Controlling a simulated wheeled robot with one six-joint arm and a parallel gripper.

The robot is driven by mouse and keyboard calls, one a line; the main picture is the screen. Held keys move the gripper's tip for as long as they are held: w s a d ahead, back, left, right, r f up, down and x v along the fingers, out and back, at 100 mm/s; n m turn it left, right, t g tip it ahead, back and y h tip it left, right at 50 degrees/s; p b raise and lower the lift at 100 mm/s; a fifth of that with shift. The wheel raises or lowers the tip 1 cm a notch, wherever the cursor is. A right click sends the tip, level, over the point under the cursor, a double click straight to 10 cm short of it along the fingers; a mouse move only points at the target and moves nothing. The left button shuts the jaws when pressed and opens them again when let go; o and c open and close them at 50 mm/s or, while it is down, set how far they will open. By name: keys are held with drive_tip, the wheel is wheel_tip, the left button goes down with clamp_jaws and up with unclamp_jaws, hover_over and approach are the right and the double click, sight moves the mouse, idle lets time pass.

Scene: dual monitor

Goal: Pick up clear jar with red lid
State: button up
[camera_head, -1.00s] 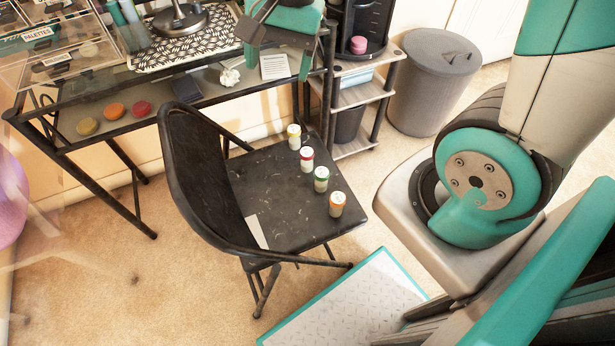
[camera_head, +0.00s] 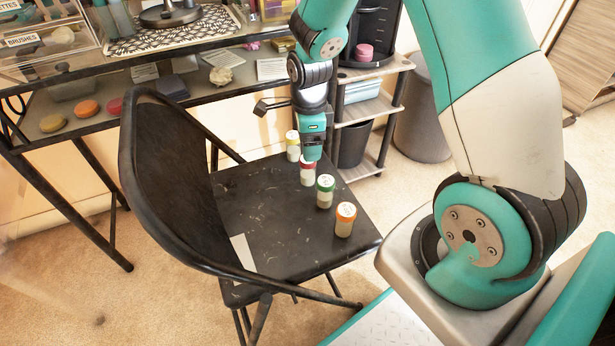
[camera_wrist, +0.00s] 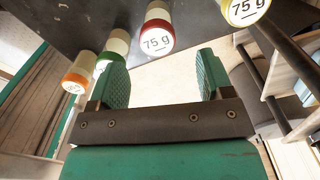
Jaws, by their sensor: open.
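The clear jar with the red lid (camera_head: 307,175) stands on the black chair seat, second in a row of small jars. In the wrist view, its red-rimmed lid (camera_wrist: 158,40) is marked "75 g" and lies just beyond the gap between the fingertips. My gripper (camera_wrist: 162,72) is open, with nothing between its green fingers. In the head view my gripper (camera_head: 311,150) is above and close to the red-lidded jar and hides part of it.
A yellow-lidded jar (camera_head: 292,146) stands behind, close to my gripper. Green-lidded (camera_head: 325,191) and orange-lidded (camera_head: 345,220) jars stand in front. The black chair (camera_head: 270,235) has a high curved back on the left. A desk (camera_head: 55,155) and a shelf rack (camera_head: 372,108) stand behind.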

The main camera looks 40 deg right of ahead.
sight(309, 168)
wheel_tip(309, 168, down, 9)
drive_tip(key=b, duration=0.3)
drive_tip(key=shift+s+r, duration=0.15)
drive_tip(key=shift+r, duration=0.15)
drive_tip(key=c, duration=1)
